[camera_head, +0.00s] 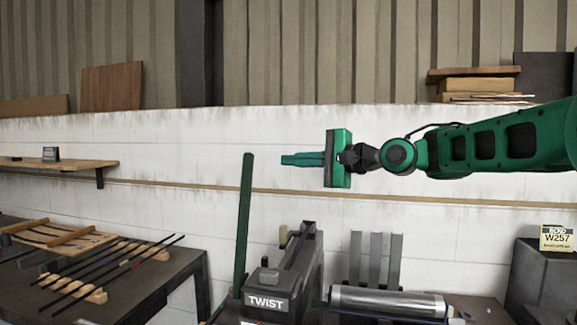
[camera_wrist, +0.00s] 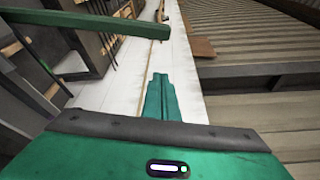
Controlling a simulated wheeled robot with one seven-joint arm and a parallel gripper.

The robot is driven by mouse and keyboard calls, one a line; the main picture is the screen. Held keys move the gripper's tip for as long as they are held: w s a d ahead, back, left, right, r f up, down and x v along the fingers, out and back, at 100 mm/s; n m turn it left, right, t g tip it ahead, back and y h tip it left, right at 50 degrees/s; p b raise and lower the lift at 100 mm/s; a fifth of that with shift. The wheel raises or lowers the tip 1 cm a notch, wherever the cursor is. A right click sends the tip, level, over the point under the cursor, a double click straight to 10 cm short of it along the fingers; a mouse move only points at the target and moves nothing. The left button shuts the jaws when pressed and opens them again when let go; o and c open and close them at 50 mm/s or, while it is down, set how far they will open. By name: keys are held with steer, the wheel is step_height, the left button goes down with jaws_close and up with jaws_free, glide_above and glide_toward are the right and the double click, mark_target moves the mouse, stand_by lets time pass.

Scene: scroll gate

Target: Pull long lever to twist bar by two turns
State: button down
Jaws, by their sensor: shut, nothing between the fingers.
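The long green lever (camera_head: 244,220) stands nearly upright, leaning slightly right, on the left side of the grey machine labelled TWIST (camera_head: 266,302). My green gripper (camera_head: 284,160) is to the right of the lever's top in the head view, pointing left, apart from it in the picture. Its fingers are shut and empty. In the wrist view the shut fingers (camera_wrist: 160,95) point away from the camera, and the lever (camera_wrist: 80,28) crosses the upper left as a green bar, clear of them. The bar to be twisted is not clearly identifiable.
A dark table (camera_head: 185,262) at the left holds several thin rods on wooden rests. A shelf (camera_head: 70,166) is on the white wall. A metal cylinder (camera_head: 388,301) lies right of the machine. A W257 box (camera_head: 557,239) sits at the far right. Air around my gripper is free.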

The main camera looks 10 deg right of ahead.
steer(key=w+a, duration=0.1)
steer(key=a, duration=0.6)
steer(key=shift+r, duration=0.15)
steer(key=shift+a, duration=0.1)
stand_by(0.3)
